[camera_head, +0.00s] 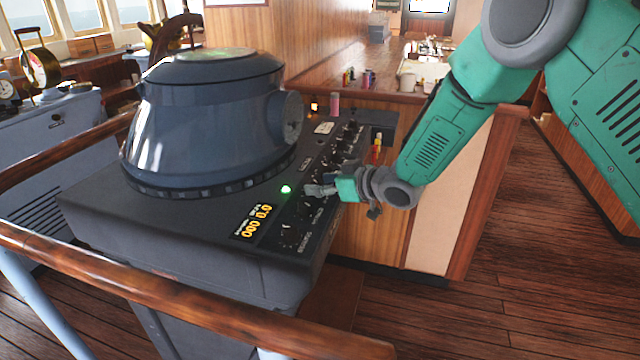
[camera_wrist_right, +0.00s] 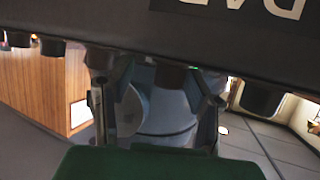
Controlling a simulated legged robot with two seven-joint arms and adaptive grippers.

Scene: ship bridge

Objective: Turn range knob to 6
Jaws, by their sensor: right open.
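The radar console (camera_head: 150,225) has a sloped dark panel with a row of black knobs along its right edge. I cannot read which one is the range knob. My right gripper (camera_head: 318,190) is over the lower part of this row, with its fingertips close to the panel. In the right wrist view the gripper (camera_wrist_right: 155,105) is open, its two fingers apart, with a dark knob (camera_wrist_right: 172,77) between and beyond the tips. I cannot tell whether they touch it. The knob markings are too small to read. My left gripper is not in view.
An orange digital display (camera_head: 256,221) and a lit green lamp (camera_head: 286,189) sit left of the gripper. The blue-grey viewing hood (camera_head: 205,130) rises beside the panel. A wooden handrail (camera_head: 180,300) runs in front. A wooden counter (camera_head: 335,85) with small items stands behind.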

